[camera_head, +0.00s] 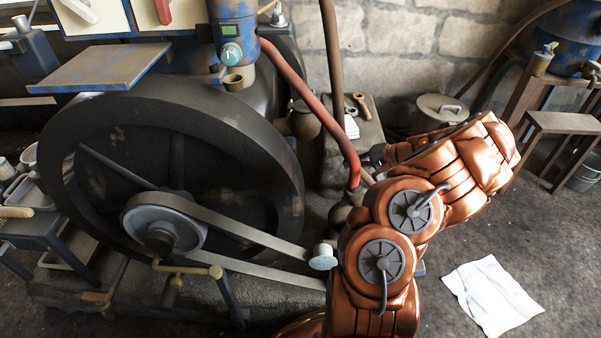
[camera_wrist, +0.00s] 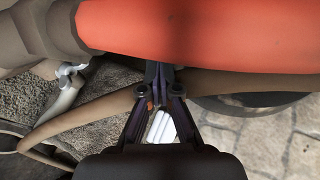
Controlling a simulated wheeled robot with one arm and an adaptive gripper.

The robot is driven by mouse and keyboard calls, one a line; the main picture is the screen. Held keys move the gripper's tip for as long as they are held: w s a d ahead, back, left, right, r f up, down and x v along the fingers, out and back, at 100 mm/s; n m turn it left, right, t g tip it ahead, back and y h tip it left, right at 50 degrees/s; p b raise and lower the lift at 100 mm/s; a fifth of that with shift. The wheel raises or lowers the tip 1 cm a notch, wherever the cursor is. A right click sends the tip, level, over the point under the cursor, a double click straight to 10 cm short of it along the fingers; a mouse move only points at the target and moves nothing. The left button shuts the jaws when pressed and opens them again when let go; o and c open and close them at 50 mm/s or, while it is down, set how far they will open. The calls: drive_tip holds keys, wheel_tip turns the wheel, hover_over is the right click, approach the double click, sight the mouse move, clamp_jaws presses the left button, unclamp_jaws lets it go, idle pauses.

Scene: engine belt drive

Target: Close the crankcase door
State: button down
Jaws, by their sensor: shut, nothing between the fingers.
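I cannot pick out the crankcase door in either view; my copper arm covers part of the engine's right side in the head view. My gripper (camera_wrist: 159,78) shows in the wrist view with its dark fingers together and empty. Its tips are at the lower edge of a large red pipe (camera_wrist: 200,35), close to a brown hose (camera_wrist: 240,82); I cannot tell whether they touch.
A large dark flywheel (camera_head: 245,135) and a pulley (camera_head: 165,228) with a belt (camera_head: 245,232) fill the left. A stool (camera_head: 562,122) and a lidded pot (camera_head: 440,108) stand at the right. A white cloth (camera_head: 490,295) lies on otherwise open floor.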

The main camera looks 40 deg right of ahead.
drive_tip(key=b+x, duration=0.5)
drive_tip(key=x, duration=1.3)
drive_tip(key=shift+w+f, duration=0.2)
drive_tip(key=shift+f, duration=0.05)
drive_tip(key=shift+w+a+n+g+y+b, duration=0.1)
drive_tip(key=shift+w+a+n+g+y, duration=0.45)
drive_tip(key=shift+w+n, duration=0.25)
drive_tip(key=shift+w+a+n+g+y+b, duration=0.15)
drive_tip(key=shift+w+a+n+g+y, duration=0.45)
drive_tip(key=shift+w, duration=0.3)
drive_tip(key=shift+w+a+n+g+y+b, duration=0.1)
drive_tip(key=shift+w+a+n+g+y, duration=0.35)
drive_tip(key=shift+w+n, duration=0.4)
drive_tip(key=shift+d+r, duration=0.1)
